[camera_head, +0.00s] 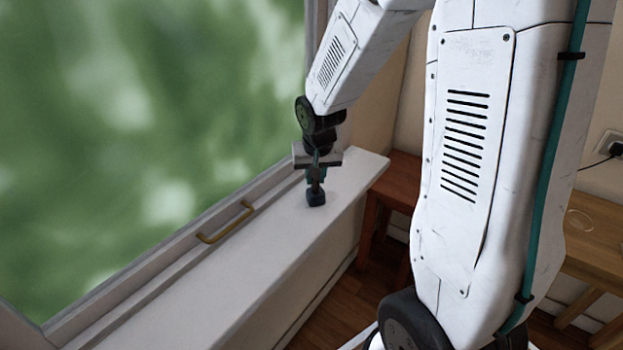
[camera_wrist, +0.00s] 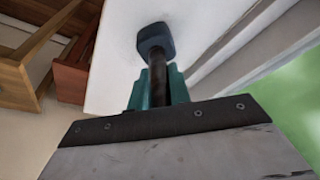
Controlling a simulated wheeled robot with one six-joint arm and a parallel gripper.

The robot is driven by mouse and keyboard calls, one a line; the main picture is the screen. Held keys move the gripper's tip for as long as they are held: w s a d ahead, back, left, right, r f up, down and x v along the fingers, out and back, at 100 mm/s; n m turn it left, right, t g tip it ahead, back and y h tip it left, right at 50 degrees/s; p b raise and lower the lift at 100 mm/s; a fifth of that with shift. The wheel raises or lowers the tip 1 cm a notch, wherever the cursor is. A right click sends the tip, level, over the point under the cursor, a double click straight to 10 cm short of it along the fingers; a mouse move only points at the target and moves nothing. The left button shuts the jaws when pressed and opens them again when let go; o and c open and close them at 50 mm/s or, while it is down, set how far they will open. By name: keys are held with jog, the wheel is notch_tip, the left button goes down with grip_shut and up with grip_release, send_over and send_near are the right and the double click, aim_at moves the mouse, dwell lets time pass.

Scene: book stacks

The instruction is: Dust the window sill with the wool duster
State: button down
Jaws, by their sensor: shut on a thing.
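The white window sill (camera_head: 230,260) runs from the lower left to the middle of the head view, below the window. My gripper (camera_head: 316,174) is over the far end of the sill, pointing down, with its teal fingers shut on the duster's dark handle. The duster (camera_head: 316,197) has a small dark blue head, which is at the sill's surface; I cannot tell if it touches. In the wrist view the duster's head (camera_wrist: 155,40) shows beyond the fingers, against the white sill (camera_wrist: 205,25). The handle is partly hidden between the fingers.
The window (camera_head: 130,120) with its brass handle (camera_head: 226,222) borders the sill on the left. A reddish-brown wooden stool or table (camera_head: 398,180) stands past the sill's far end. A lighter wooden table (camera_head: 590,240) is at the right. The near sill is clear.

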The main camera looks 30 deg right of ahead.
jog(key=shift+w+d, duration=0.4)
jog(key=shift+d, duration=0.65)
jog(key=shift+w+d, duration=0.4)
jog(key=shift+d, duration=0.7)
jog(key=shift+w+d, duration=0.4)
jog(key=shift+d, duration=0.8)
jog(key=shift+s, duration=0.2)
jog(key=shift+s+a, duration=0.8)
jog(key=shift+a, duration=1.35)
jog(key=shift+s+a, duration=0.75)
jog(key=shift+a, duration=1.45)
jog(key=shift+s+a, duration=0.8)
jog(key=shift+a, duration=1.35)
jog(key=shift+w+d+r, duration=0.1)
jog(key=shift+w+d, duration=0.25)
jog(key=shift+d, duration=0.5)
jog(key=shift+w+d, duration=0.3)
jog(key=shift+d, duration=0.55)
jog(key=shift+w+d+f, duration=0.1)
jog(key=shift+w+d, duration=0.45)
jog(key=shift+d, duration=1.05)
jog(key=shift+w+d+f, duration=0.1)
jog(key=shift+w+d, duration=0.5)
jog(key=shift+d, duration=1)
jog(key=shift+w+d, duration=0.55)
jog(key=shift+d, duration=1.05)
notch_tip(320, 180, up, 6)
